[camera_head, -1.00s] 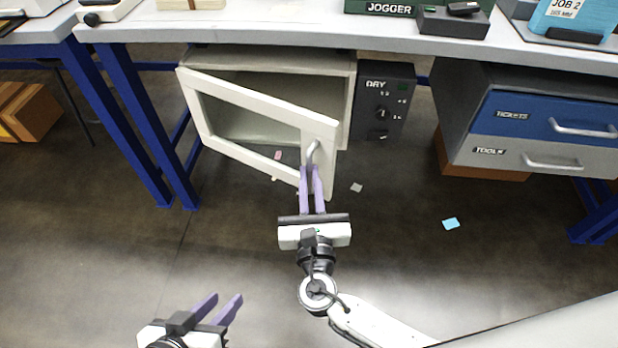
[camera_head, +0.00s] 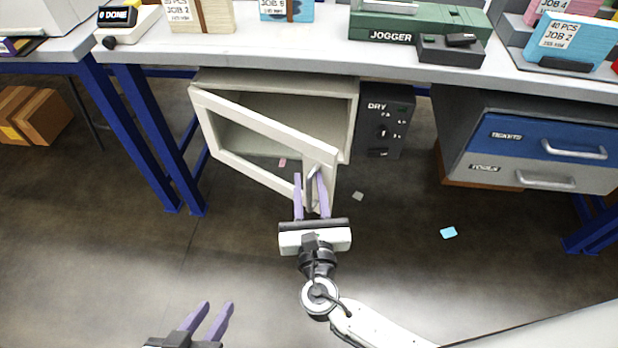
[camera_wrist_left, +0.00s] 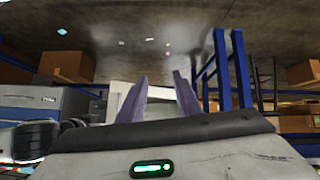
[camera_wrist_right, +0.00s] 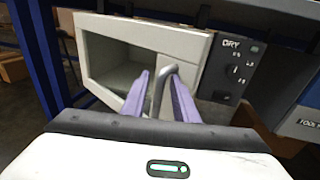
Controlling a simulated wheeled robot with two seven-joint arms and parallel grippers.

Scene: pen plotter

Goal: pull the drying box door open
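The cream drying box (camera_head: 345,110) hangs under the bench. Its framed door (camera_head: 250,118) stands partly open, swung out from its left side, and the interior shows. The grey bar handle (camera_head: 311,188) is at the door's free right edge. My right gripper (camera_head: 310,180) is open, its purple fingers apart on either side of the handle. In the right wrist view the handle (camera_wrist_right: 161,88) shows between the spread fingers, with gaps beside it. My left gripper (camera_head: 215,306) is open and empty, low in the head view, away from the door.
A dark DRY control panel (camera_head: 385,122) adjoins the box on the right. A drawer unit (camera_head: 540,150) hangs further right. A blue bench leg (camera_head: 135,125) stands left of the door. Small paper scraps, one blue (camera_head: 448,232), lie on the floor. The floor before the door is otherwise clear.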

